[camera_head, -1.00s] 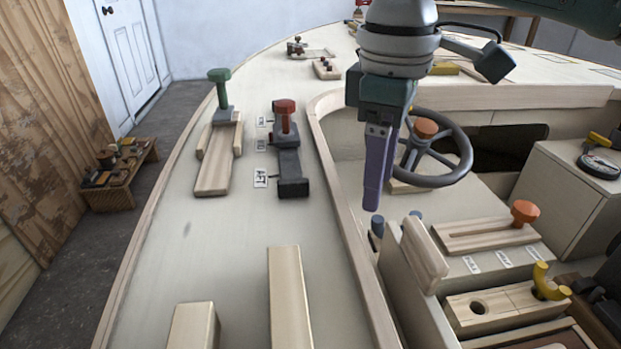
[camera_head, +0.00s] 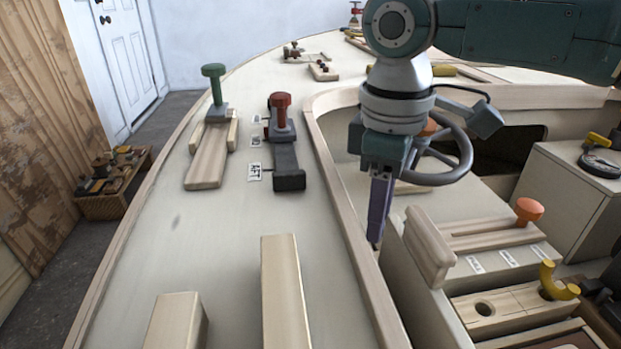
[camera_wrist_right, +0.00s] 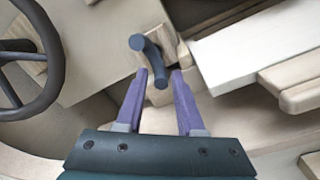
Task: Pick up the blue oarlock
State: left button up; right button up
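The blue oarlock (camera_wrist_right: 150,58) is a dark blue curved piece at the top middle of the right wrist view. It sits at a light wooden block (camera_wrist_right: 172,45). In the head view it is hidden behind my right gripper (camera_head: 375,243), which points down just inside the cockpit edge. In the right wrist view the gripper's two purple fingers (camera_wrist_right: 160,74) are apart, with the oarlock's lower end showing between their tips. I see no grip on it, and cannot tell how far below the fingertips it lies. My left gripper is not in view.
A grey steering wheel (camera_head: 440,150) stands close behind my right gripper. A wooden rail (camera_head: 430,245) and a slotted block with an orange knob (camera_head: 528,209) are to its right. A yellow oarlock-like hook (camera_head: 556,280) is farther right. Red (camera_head: 280,102) and green (camera_head: 214,72) handles stand on the left deck.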

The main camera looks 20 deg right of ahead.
grip_shut()
dwell(0.3)
jog(key=shift+r, duration=0.1)
